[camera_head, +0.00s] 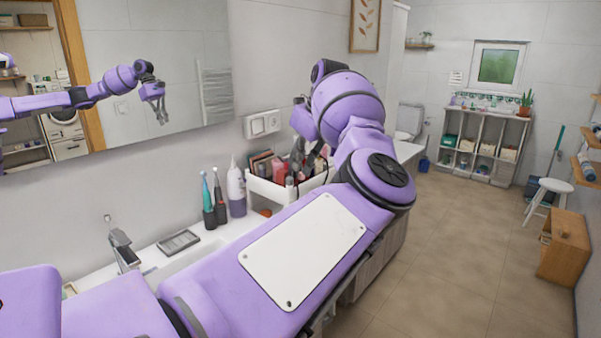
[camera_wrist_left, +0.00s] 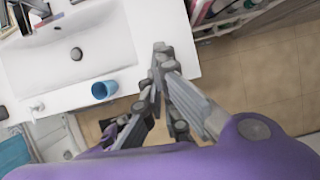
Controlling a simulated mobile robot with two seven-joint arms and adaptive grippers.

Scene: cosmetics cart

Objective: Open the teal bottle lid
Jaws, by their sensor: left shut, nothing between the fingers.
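I cannot make out a teal bottle with a lid in either view. My left arm crosses the head view from the lower left and hides part of the counter. My left gripper (camera_head: 298,158) shows only in part there, beside the cosmetics box. In the left wrist view my left gripper (camera_wrist_left: 157,75) is shut and empty, its fingers together near the counter's edge. A blue cup-like object (camera_wrist_left: 104,91) stands left of the fingers, apart from them. My right gripper is not in view.
A white box (camera_head: 262,187) of cosmetics stands on the counter. A purple-white bottle (camera_head: 236,190), a teal toothbrush (camera_head: 207,200) and a soap dish (camera_head: 179,241) are left of it. The sink (camera_wrist_left: 60,60) shows in the wrist view. A mirror (camera_head: 190,60) reflects a purple arm.

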